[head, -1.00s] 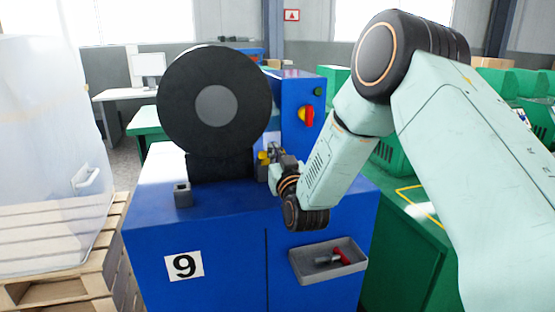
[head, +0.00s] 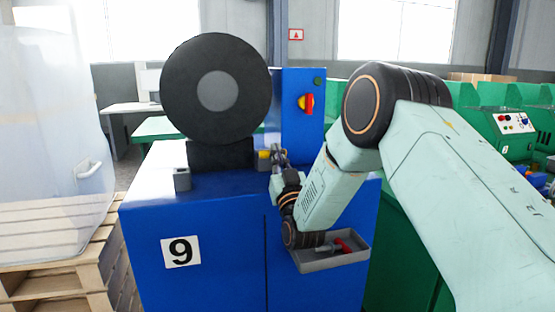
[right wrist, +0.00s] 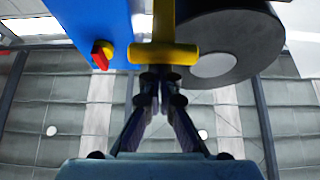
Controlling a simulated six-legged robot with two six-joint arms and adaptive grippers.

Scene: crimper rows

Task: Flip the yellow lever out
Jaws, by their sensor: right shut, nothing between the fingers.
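The yellow lever (head: 263,154) shows as a small yellow piece to the right of the black disc's base, on top of the blue machine (head: 200,215). In the right wrist view the lever (right wrist: 163,54) is a yellow T shape with a crossbar, directly beyond my fingertips. My right gripper (head: 277,152) is at the lever's right side in the head view. In the right wrist view my right gripper (right wrist: 160,74) is shut and empty, its tips at or very near the crossbar; I cannot tell whether they touch. My left gripper is not in view.
A large black disc (head: 180,95) stands behind the lever's left. A blue panel (head: 303,135) with a red and yellow switch (head: 306,103) rises behind. A grey tray (head: 352,258) with a red-handled tool is on the machine's front. A wrapped pallet (head: 45,235) stands left.

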